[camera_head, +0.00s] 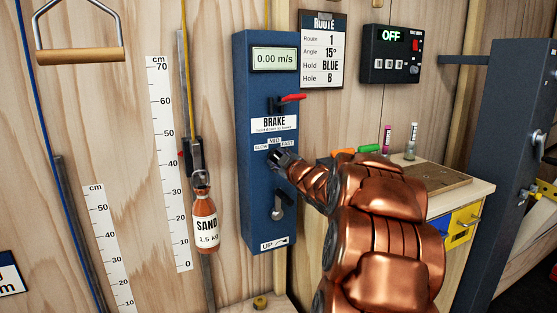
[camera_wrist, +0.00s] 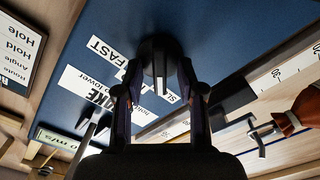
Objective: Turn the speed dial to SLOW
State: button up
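The blue control panel (camera_head: 260,215) is on the wooden wall, with a 0.00 m/s display (camera_head: 275,58). Its speed dial, labelled SLOW, MID and FAST left to right, is mostly hidden by my gripper (camera_head: 283,158) in the head view. The FAST label (camera_wrist: 122,52) shows upside down; SLOW is partly hidden by a finger.
A red-handled brake lever (camera_head: 290,98) sticks out above the dial, and a grey lever (camera_head: 278,208) is below it. A sand bottle (camera_head: 205,222) hangs left of the panel. A wooden bench (camera_head: 470,190) and a dark post (camera_head: 490,150) stand at right.

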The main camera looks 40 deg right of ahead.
jog(key=v, duration=1.2)
dwell(0.5)
